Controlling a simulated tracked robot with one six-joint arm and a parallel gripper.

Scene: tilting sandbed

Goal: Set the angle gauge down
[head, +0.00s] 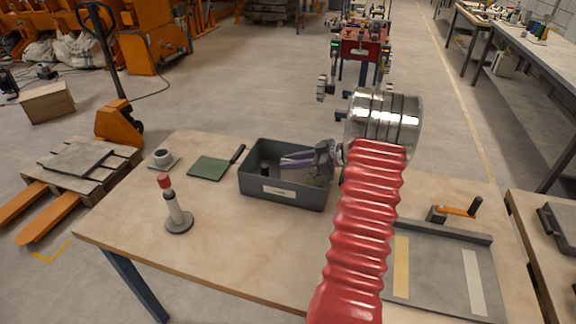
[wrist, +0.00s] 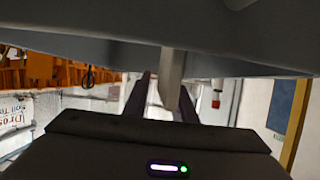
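My gripper (head: 283,162) reaches leftward over a grey bin (head: 284,194) on the table. Its purple fingers stand apart, with a gap between them. In the wrist view, which appears upside down, the gripper (wrist: 165,80) shows its two dark fingers on either side of a narrow grey piece (wrist: 173,78). That piece overlaps the right finger, and I cannot tell whether it is the gauge or part of the bin. A small black object (head: 265,172) is in the bin's left part. I cannot identify the angle gauge for sure in either view.
A red-capped post (head: 174,205), a white cup (head: 162,157) and a green pad (head: 209,168) stand or lie left of the bin. A grey tray (head: 440,266) with an orange-armed crank (head: 456,211) behind it is at the right. The table's front left is clear.

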